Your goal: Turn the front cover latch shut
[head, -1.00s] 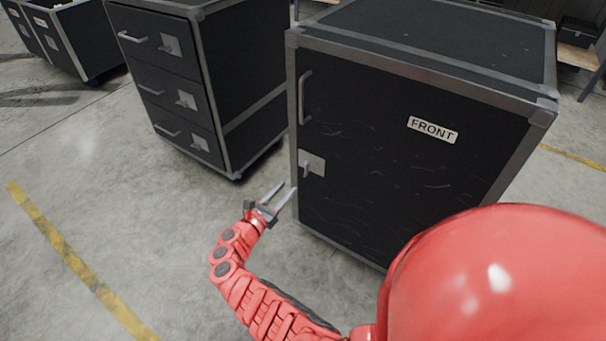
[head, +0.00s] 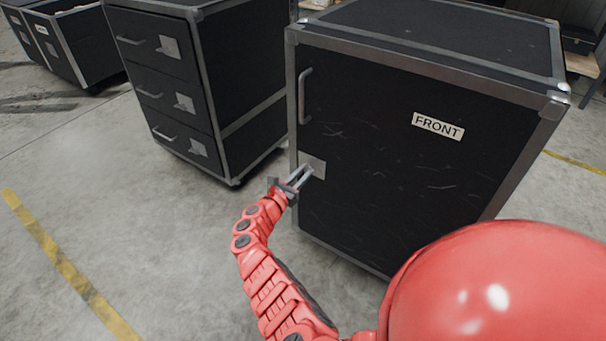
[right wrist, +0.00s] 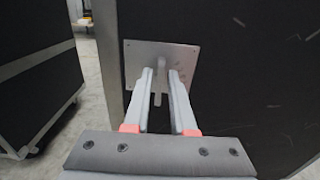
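The black case (head: 400,190) carries a FRONT label (head: 438,125) on its closed-looking front cover. The front cover latch is a square grey metal plate (head: 318,165) at the cover's left edge, with a small handle. In the right wrist view the plate (right wrist: 190,55) fills the upper middle, and the latch handle (right wrist: 158,98) hangs upright between my fingers. My right gripper (head: 302,174) is at the latch; in the right wrist view its two fingers (right wrist: 160,74) are open, one on each side of the handle. Contact is unclear. My left gripper is not in view.
A grey pull handle (head: 305,96) is on the cover above the latch. A black drawer case (head: 250,80) stands to the left, with a floor gap between. Another dark case (head: 85,45) is at far left. Open concrete floor with a yellow line (head: 65,265) lies at left.

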